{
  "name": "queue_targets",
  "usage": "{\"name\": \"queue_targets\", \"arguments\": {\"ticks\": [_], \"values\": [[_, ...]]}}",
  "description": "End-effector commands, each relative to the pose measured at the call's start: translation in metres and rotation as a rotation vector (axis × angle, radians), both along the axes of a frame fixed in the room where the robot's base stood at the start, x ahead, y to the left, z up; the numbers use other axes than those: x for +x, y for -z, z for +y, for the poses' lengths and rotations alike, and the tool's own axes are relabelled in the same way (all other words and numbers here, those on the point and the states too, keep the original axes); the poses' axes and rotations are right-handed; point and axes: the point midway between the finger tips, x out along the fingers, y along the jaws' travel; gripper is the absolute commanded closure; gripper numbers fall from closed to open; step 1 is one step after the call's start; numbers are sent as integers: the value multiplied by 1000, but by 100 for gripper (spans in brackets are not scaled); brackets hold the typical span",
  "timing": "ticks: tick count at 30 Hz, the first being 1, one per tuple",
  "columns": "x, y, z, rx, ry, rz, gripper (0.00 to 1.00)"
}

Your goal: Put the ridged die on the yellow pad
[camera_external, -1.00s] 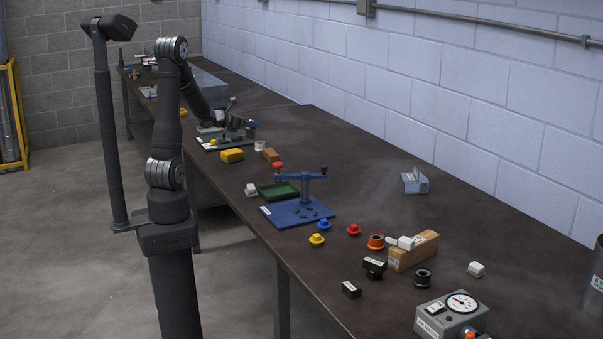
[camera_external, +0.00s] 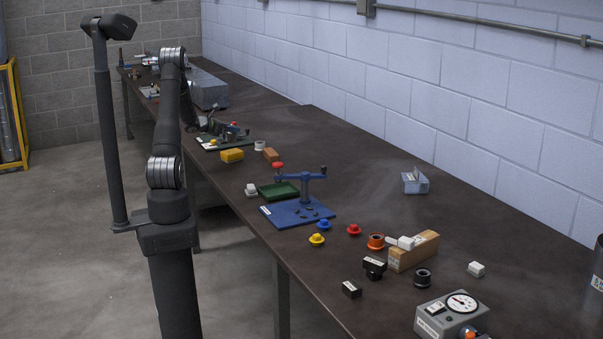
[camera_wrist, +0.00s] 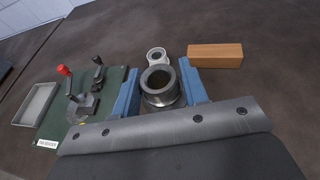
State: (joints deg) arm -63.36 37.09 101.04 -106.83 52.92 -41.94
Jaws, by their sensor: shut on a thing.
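My gripper (camera_wrist: 161,86) is shut on a round, hollow grey piece (camera_wrist: 160,78), held between its blue fingers in the wrist view. I take this piece for the ridged die, but its ridges are too small to make out. In the external view my gripper is small and far off, by the green board (camera_external: 222,143). A yellow block (camera_external: 232,155) lies at the table's front side near that board, and a small yellow spot (camera_external: 213,142) shows on the board. I cannot tell which of these is the pad. The yellow block is not visible in the wrist view.
A white ring (camera_wrist: 157,54) and a brown block (camera_wrist: 215,55) lie beyond the held piece. A blue plate with a press (camera_external: 300,212) stands farther along the table.

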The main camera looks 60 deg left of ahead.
Motion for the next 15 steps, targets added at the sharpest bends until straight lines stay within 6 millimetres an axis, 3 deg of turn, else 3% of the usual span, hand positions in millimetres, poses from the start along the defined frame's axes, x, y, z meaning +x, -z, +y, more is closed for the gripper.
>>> {"name": "queue_targets", "arguments": {"ticks": [9, 15], "values": [[0, 34, 2, -2, 0, 0, 99], [0, 41, 2, 1, 0, -2, 99]]}}
